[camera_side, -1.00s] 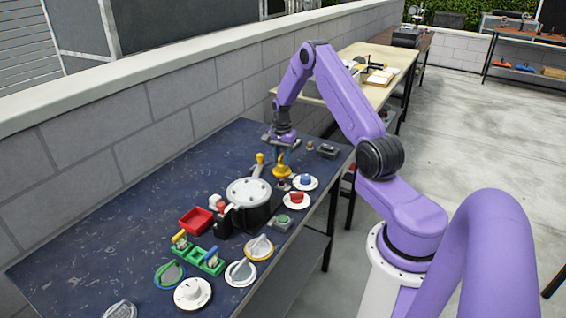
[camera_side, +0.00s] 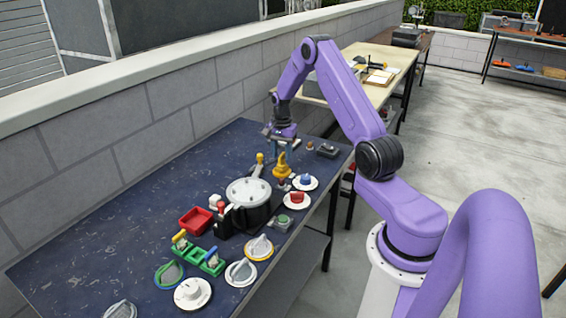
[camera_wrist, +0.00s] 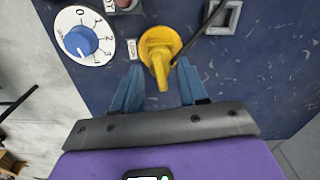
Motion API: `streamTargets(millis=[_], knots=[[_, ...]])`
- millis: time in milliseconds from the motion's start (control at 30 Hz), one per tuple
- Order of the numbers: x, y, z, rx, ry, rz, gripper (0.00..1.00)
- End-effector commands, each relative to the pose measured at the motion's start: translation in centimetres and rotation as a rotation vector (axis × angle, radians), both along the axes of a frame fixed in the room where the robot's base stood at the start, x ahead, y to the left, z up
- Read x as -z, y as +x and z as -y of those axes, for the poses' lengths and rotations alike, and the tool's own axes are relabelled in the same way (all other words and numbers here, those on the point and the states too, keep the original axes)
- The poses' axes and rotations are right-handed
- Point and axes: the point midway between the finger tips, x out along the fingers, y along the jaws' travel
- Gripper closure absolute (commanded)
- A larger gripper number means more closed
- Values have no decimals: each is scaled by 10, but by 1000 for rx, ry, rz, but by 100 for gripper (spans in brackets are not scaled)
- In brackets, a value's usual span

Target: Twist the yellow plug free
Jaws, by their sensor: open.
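The yellow plug (camera_side: 282,167) stands on the dark blue bench top near its right edge. In the wrist view the yellow plug (camera_wrist: 159,52) lies just beyond the fingertips, between their lines, with a dark cable running from it to the upper right. My gripper (camera_side: 285,146) hangs beside and a little above the plug in the side view. In the wrist view my gripper (camera_wrist: 161,72) shows two blue fingers spread apart with nothing held between them. Whether a finger touches the plug I cannot tell.
A blue dial (camera_side: 305,181) and a red knob (camera_side: 296,198) on white discs sit close to the plug. A small grey box (camera_side: 327,150) is to its right. The bench's back left is clear.

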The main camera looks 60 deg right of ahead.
Motion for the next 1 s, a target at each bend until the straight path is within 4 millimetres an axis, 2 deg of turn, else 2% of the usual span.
streamTargets(millis=[700, 1000], knots=[[-49, 0, 0, 1, -1, 1, 57], [-53, 0, 0, 1, -1, 1, 57]])
